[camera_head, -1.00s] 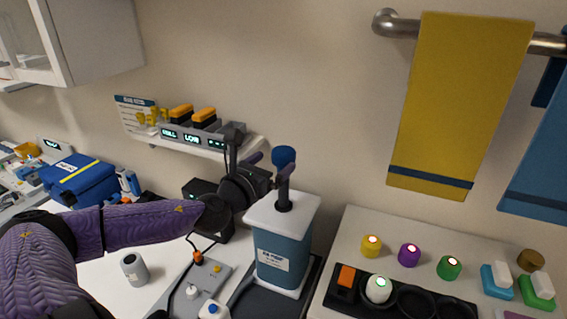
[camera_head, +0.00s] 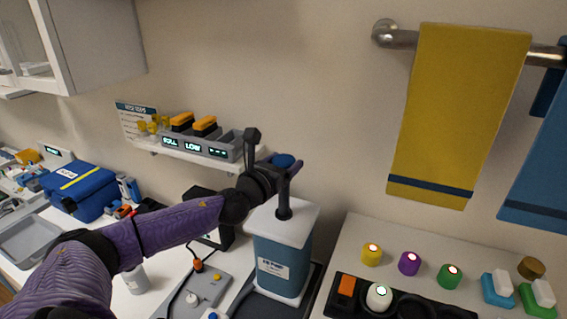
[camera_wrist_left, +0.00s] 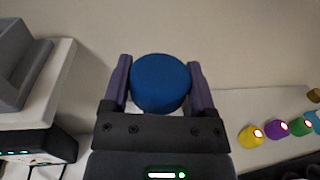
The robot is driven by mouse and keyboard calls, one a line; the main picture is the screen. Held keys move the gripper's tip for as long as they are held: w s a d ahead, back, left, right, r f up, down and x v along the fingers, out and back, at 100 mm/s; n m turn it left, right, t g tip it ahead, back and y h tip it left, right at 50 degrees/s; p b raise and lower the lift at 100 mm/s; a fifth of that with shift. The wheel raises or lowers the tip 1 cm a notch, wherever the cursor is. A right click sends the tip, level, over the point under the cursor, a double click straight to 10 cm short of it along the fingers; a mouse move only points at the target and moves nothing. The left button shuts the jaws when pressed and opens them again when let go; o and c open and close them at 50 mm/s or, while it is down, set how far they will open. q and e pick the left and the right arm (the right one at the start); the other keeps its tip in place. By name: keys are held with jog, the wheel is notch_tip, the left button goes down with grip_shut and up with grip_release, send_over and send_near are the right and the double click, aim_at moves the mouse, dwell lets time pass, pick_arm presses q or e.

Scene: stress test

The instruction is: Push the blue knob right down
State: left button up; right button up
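The blue knob (camera_head: 283,160) tops the dark stem of a teal pump bottle (camera_head: 282,262) with a white lid. My left gripper (camera_head: 287,166) is at the knob's height, partly covering the knob and stem. In the left wrist view the knob (camera_wrist_left: 160,84) lies between the two purple fingers of my left gripper (camera_wrist_left: 160,72). The fingers are spread, with narrow gaps seen beside the knob, so contact cannot be told. The stem below the knob is hidden there. My right gripper is not in view.
A wall shelf (camera_head: 185,151) with grey bins is close behind the left wrist. A grey control box (camera_head: 205,284) and a grey cup (camera_head: 135,279) stand left of the bottle. Coloured buttons (camera_head: 409,263) are at right. A yellow towel (camera_head: 458,110) hangs above.

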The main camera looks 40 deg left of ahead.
aim_at(283, 213)
pick_arm(q)
grip_shut()
notch_tip(283, 213, down, 9)
jog(key=b, duration=0.7)
jog(key=shift+f+b, duration=0.1)
jog(key=shift+b, duration=0.25)
jog(key=shift+f+b, duration=0.4)
jog(key=shift+f, duration=0.1)
jog(key=shift+d, duration=0.1)
jog(key=shift+o, duration=1.4)
grip_release()
jog(key=shift+o, duration=1.2)
jog(key=shift+r, duration=0.1)
